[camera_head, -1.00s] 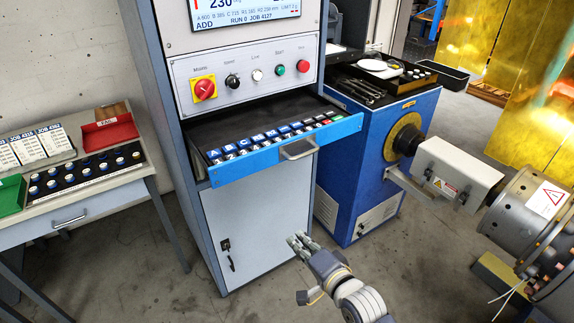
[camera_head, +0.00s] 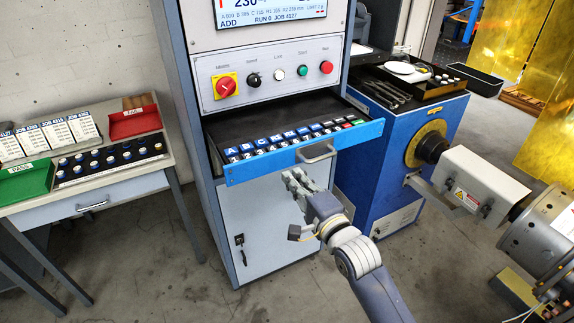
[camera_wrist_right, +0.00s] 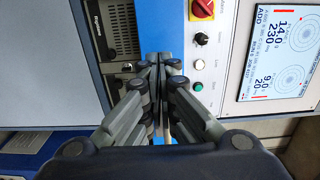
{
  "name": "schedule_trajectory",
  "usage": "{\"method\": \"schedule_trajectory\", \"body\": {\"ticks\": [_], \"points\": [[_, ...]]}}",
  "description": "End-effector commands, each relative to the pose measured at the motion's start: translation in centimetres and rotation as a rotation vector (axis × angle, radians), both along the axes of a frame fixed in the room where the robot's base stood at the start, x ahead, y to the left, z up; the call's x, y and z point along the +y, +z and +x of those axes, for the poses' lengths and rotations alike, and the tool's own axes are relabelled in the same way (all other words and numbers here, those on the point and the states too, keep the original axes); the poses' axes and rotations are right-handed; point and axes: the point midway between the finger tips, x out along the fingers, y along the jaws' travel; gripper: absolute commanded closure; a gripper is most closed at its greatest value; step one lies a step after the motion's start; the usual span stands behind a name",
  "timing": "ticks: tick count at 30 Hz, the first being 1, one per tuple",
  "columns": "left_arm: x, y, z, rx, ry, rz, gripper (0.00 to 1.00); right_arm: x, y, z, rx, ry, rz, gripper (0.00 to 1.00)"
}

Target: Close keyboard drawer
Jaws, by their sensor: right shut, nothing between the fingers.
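The keyboard drawer (camera_head: 262,166) is pulled out of the grey-blue cabinet. It has a blue front, a metal handle (camera_head: 318,152) and rows of blue, white, black, green and red keys (camera_head: 290,137). My right gripper (camera_head: 292,177) is shut and empty, with its fingertips near the lower edge of the drawer front, left of and below the handle. Whether it touches the drawer is unclear. In the right wrist view the shut fingers (camera_wrist_right: 160,62) lie in front of a blue strip (camera_wrist_right: 155,22), apparently the drawer front. My left gripper is not in view.
The control panel (camera_head: 275,78) with knobs and a red switch is above the drawer. A blue machine base (camera_head: 372,190) with a tool tray stands close on the right. A side table (camera_head: 130,188) with red and green trays stands left. Floor is clear between table and cabinet.

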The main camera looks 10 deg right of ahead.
Motion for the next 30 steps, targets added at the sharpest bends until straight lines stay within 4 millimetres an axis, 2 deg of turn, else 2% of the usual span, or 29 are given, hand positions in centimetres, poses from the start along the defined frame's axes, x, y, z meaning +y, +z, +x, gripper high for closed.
{"method": "schedule_trajectory", "body": {"ticks": [3,9,25,30], "points": [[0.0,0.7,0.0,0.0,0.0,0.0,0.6,0.6,0.3,1.8,-0.002,0.0,-0.002,1.0],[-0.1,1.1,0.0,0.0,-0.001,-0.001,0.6,1.3,0.1,3.5,0.0,0.001,-0.001,1.0],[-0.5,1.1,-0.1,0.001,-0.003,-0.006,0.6,1.5,-0.1,4.2,0.0,0.0,-0.001,1.0],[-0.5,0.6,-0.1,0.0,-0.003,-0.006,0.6,1.6,-0.1,5.6,-0.002,0.0,0.002,1.0]]}}
